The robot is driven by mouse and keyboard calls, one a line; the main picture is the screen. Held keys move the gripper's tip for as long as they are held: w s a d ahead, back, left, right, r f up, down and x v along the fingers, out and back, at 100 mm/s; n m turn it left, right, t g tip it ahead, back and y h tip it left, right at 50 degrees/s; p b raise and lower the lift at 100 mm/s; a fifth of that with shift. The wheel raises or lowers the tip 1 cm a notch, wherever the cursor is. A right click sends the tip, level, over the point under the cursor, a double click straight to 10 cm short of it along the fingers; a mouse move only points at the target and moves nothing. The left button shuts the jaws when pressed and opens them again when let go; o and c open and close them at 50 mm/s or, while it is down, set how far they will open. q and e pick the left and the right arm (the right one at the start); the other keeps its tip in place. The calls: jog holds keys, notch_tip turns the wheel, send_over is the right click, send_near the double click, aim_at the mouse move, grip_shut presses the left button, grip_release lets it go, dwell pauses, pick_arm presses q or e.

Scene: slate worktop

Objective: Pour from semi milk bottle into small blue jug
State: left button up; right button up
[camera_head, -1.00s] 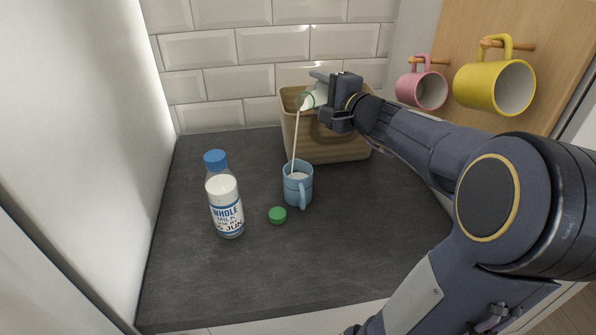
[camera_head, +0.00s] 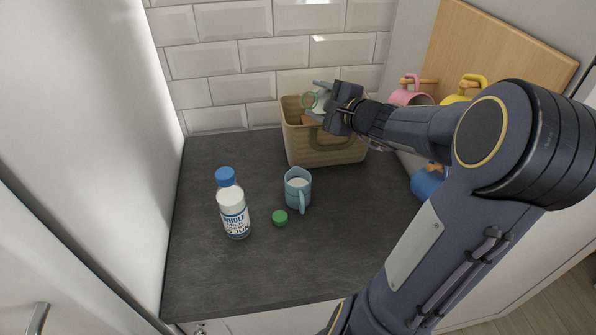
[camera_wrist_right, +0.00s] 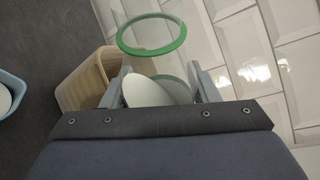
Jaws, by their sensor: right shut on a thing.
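My right gripper (camera_head: 328,102) is shut on the semi milk bottle (camera_head: 311,100), above the basket and behind the jug. The bottle is tipped, its green-ringed open mouth facing left, and no milk stream shows. In the right wrist view the bottle's green neck ring (camera_wrist_right: 152,50) and white milk inside show between the fingers. The small blue jug (camera_head: 297,201) stands upright on the worktop with white milk inside; its rim also shows at the left edge of the right wrist view (camera_wrist_right: 14,84). My left gripper is not in view.
A blue-capped whole milk bottle (camera_head: 233,212) stands left of the jug. A green cap (camera_head: 280,218) lies between them. A woven basket (camera_head: 326,150) stands against the tiled wall. Pink (camera_head: 408,94) and yellow mugs hang at the right. The front worktop (camera_head: 250,275) is clear.

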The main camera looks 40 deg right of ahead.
jog(key=shift+s+a+r+m+g+y+p, duration=0.15)
jog(key=shift+r+m+p, duration=0.45)
jog(key=shift+p, duration=0.75)
jog(key=shift+w+a+r+m+g+y+p, duration=0.1)
jog(key=shift+a+r+m+y+p, duration=0.15)
jog(key=shift+r+p, duration=0.9)
jog(key=shift+s+a+r+m+g+y+p, duration=0.15)
jog(key=shift+r+m+p, duration=0.35)
jog(key=shift+p, duration=1.05)
jog(key=shift+w+r+m, duration=0.1)
jog(key=shift+m, duration=0.15)
jog(key=shift+a+y, duration=0.1)
jog(key=shift+y, duration=0.25)
jog(key=shift+w+d+r+m+g, duration=0.1)
jog(key=shift+d+r+m+g, duration=0.1)
jog(key=shift+m+g, duration=0.35)
jog(key=shift+d+f+m+y, duration=0.25)
jog(key=shift+f+m+y, duration=0.4)
jog(key=shift+m, duration=0.3)
jog(key=shift+w+d+r+m+y, duration=0.15)
jog(key=shift+d+m+y, duration=0.15)
jog(key=shift+m, duration=0.3)
jog(key=shift+r+m+g+y, duration=0.25)
jog(key=shift+r+m+y, duration=0.3)
jog(key=shift+m, duration=0.25)
